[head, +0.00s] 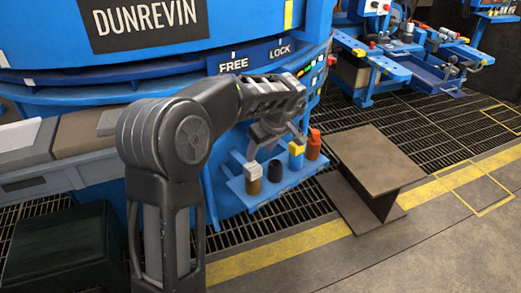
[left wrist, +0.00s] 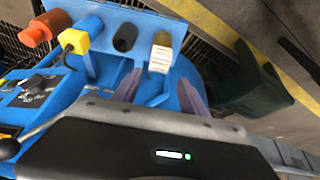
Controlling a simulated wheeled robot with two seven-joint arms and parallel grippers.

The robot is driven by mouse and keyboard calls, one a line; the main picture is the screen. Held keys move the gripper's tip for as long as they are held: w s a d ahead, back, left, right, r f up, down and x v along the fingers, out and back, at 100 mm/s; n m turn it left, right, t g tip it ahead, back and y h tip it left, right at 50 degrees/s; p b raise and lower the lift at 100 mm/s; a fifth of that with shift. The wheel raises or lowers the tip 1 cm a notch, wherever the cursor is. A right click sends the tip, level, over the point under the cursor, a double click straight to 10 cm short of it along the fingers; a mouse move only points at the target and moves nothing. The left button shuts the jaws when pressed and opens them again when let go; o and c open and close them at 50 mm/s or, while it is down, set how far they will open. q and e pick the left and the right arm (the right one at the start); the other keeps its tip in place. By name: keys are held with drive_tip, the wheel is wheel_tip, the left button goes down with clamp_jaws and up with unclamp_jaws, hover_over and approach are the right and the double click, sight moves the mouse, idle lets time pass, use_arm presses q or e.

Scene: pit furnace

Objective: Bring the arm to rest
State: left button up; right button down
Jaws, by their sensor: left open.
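My left arm reaches up from the bottom of the head view and bends right to my left gripper (head: 278,140). The gripper is above a blue shelf (head: 238,187) on the side of the big blue machine (head: 150,77). In the left wrist view my left gripper (left wrist: 160,92) has its two fingers spread apart with nothing between them. I cannot tell whether the fingers touch anything beneath. My right gripper is in neither view.
The shelf bears a white-capped peg (head: 253,178), a dark cylinder (head: 275,171), a yellow-topped piece (head: 296,155) and an orange one (head: 313,146). A brown steel stand (head: 375,160) is to the right. A dark green box (head: 58,245) stands lower left.

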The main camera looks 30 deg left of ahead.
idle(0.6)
use_arm(q)
drive_tip(key=w+d+f+m+t+h, duration=0.3)
drive_tip(key=w+d+f+m, duration=0.3)
drive_tip(key=d, duration=0.4)
drive_tip(key=s+d+f+m+h, duration=0.3)
drive_tip(key=s+d+f+m, duration=0.15)
drive_tip(key=d+f, duration=0.5)
drive_tip(key=s+d+f+m+h, duration=0.25)
drive_tip(key=s+d+f, duration=0.55)
drive_tip(key=s+f, duration=0.4)
drive_tip(key=s+d+f+g, duration=0.2)
drive_tip(key=s+f, duration=0.1)
drive_tip(key=s, duration=0.4)
drive_tip(key=s+d+f+g, duration=0.1)
drive_tip(key=s+f, duration=0.3)
drive_tip(key=s, duration=0.4)
wheel_tip(320, 180, up, 27)
drive_tip(key=s+d+p, duration=0.1)
drive_tip(key=p, duration=2.5)
drive_tip(key=shift+s+f+n+g+p, duration=0.2)
drive_tip(key=shift+s+n+g+p, duration=0.1)
drive_tip(key=shift+s+p, duration=0.1)
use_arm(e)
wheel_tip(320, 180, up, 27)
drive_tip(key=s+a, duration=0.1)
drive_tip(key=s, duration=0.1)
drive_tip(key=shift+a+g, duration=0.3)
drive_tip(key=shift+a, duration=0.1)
